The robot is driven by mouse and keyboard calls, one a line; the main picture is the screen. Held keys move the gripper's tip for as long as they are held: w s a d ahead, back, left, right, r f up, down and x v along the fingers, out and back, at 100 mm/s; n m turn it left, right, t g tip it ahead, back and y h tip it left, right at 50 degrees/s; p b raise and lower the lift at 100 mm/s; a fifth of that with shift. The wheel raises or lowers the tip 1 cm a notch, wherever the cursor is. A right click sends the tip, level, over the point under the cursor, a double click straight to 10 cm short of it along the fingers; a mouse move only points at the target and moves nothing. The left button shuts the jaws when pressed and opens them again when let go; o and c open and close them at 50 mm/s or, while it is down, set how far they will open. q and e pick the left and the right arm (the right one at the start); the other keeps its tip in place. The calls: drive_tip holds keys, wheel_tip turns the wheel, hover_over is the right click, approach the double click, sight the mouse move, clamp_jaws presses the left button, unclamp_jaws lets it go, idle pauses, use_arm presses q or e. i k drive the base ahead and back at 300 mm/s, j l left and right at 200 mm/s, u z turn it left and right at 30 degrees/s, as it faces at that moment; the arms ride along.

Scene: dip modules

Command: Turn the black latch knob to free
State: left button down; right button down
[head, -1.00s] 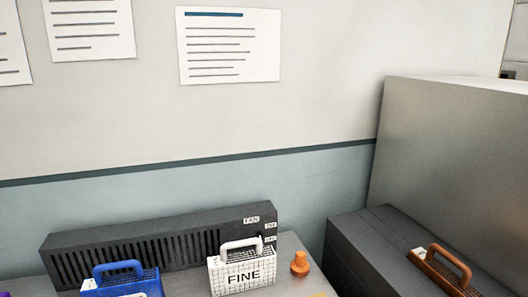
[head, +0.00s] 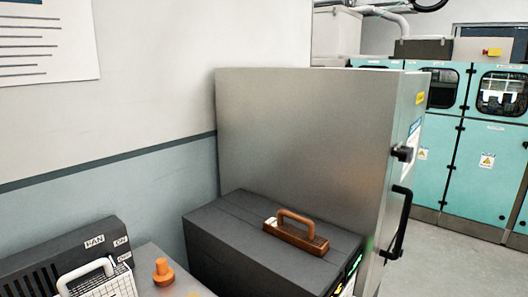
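The black latch knob (head: 402,153) sits on the right-hand face of a tall grey metal cabinet (head: 300,140). The knob sticks out from that face near its front edge, above a black bar handle (head: 397,226). I cannot tell which way the knob is turned. The cabinet's front face is seen at a steep angle, with a yellow label (head: 420,98) near its top. Neither of my grippers is in view.
A dark grey box (head: 235,235) with a brown-handled block (head: 296,232) on top stands before the cabinet. An orange knob (head: 163,272) and a white-handled module (head: 95,280) are at lower left. Teal cabinets (head: 465,170) stand behind open floor at right.

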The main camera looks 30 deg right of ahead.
sight(404, 153)
drive_tip(key=z, duration=1.9)
drive_tip(key=i+l, duration=0.1)
drive_tip(key=l, duration=0.35)
drive_tip(key=i+l+u, duration=0.1)
drive_tip(key=l, duration=0.85)
drive_tip(key=i+u, duration=0.05)
